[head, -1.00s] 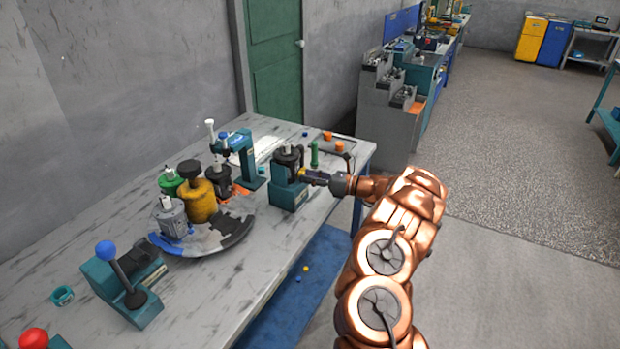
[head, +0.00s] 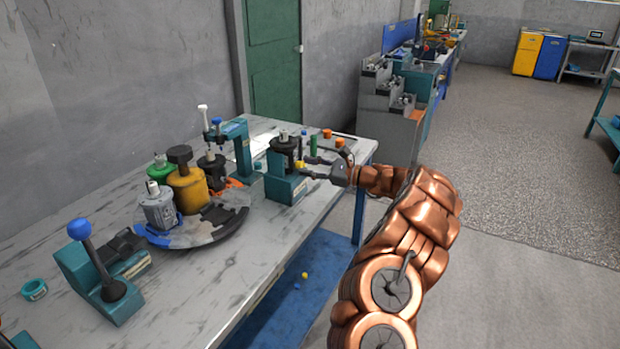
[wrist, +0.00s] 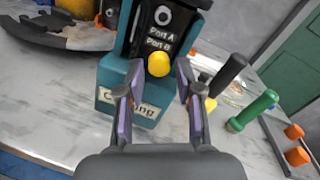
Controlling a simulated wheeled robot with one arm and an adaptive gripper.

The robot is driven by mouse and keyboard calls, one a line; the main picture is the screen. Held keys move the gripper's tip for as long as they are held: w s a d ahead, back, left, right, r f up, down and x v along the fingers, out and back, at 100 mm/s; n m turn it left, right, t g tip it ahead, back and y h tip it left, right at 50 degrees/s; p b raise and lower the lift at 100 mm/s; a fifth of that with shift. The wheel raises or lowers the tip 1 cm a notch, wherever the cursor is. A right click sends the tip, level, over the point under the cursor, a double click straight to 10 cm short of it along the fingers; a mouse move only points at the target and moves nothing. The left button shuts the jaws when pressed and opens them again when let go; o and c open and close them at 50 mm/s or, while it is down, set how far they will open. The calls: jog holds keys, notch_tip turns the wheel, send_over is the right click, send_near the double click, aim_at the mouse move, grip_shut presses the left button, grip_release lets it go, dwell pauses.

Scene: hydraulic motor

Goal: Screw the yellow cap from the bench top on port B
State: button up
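The black hydraulic motor (head: 284,150) stands in a teal fixture (head: 285,188) near the bench's far end. In the wrist view, its dark face (wrist: 152,30) carries Port A and Port B labels, with a grey ring (wrist: 163,15) above them. A round yellow cap (wrist: 158,64) sits right below the Port B label, covering that spot; it also shows in the head view (head: 299,165). How deep its thread sits cannot be seen. My gripper (wrist: 157,85) is open, its fingers to either side of the cap and apart from it. The head view also shows my gripper (head: 311,168).
Another yellow piece (wrist: 210,104) is partly hidden behind my right finger. A turntable (head: 225,236) with several motors and a blue-knobbed lever press (head: 100,270) occupy the left bench.

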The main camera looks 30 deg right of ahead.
jog(key=shift+n+b, duration=1.9)
jog(key=shift+b, duration=0.95)
jog(key=shift+f, duration=0.3)
jog(key=shift+o, duration=0.8)
grip_shut()
jog(key=shift+w+r, duration=0.1)
jog(key=shift+r, duration=0.05)
jog(key=shift+r, duration=0.1)
jog(key=shift+w+a, duration=0.1)
